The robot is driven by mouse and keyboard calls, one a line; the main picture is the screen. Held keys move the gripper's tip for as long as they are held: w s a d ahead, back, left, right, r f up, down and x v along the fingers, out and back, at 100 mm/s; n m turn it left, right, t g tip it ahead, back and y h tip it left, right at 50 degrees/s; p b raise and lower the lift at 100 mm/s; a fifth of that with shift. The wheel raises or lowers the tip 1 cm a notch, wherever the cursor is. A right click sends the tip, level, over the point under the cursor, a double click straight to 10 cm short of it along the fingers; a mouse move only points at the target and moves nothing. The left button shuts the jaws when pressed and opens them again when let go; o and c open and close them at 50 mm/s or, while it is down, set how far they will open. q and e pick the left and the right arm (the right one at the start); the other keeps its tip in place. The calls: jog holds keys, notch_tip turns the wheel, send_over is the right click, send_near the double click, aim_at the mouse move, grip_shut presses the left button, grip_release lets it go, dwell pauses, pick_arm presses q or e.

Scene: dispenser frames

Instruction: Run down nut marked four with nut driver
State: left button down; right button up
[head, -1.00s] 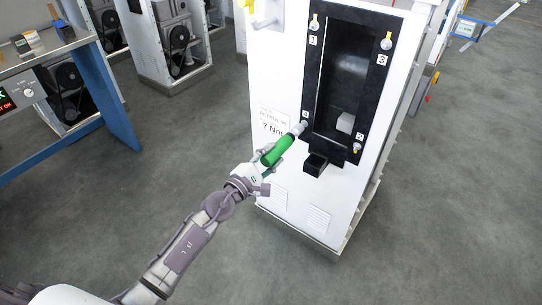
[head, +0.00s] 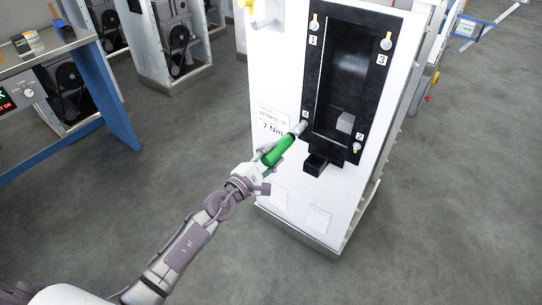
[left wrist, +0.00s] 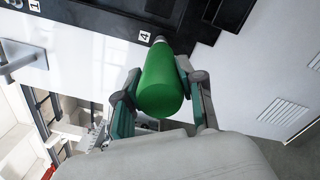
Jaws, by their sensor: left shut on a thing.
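My left gripper (head: 265,163) is shut on the green handle of the nut driver (head: 279,150). The driver's silvery tip is at the lower left corner of the black frame (head: 311,75), just below the label 4 (head: 305,114). The nut at that corner is hidden by the tip, so I cannot tell how far it sits on it. In the left wrist view the green handle (left wrist: 161,82) lies between both fingers and points at the label 4 (left wrist: 144,37). My right gripper is not in view.
The white dispenser cabinet (head: 272,80) carries the frame, with corners labelled 1, 3 and 2 also fitted with fasteners. A small black spout (head: 316,164) sticks out below the frame. A blue-legged workbench (head: 105,95) stands at left. The floor between is clear.

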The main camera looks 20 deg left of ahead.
pick_arm(q)
jog(key=shift+w+d+r, duration=0.1)
jog(key=shift+w+d, duration=0.1)
jog(key=shift+w, duration=0.45)
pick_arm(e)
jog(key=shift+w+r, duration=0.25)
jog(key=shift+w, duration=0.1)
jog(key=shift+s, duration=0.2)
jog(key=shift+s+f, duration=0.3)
pick_arm(q)
jog(key=shift+w, duration=0.15)
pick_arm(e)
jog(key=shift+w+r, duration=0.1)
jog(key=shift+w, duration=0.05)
pick_arm(q)
jog(key=shift+d, duration=0.1)
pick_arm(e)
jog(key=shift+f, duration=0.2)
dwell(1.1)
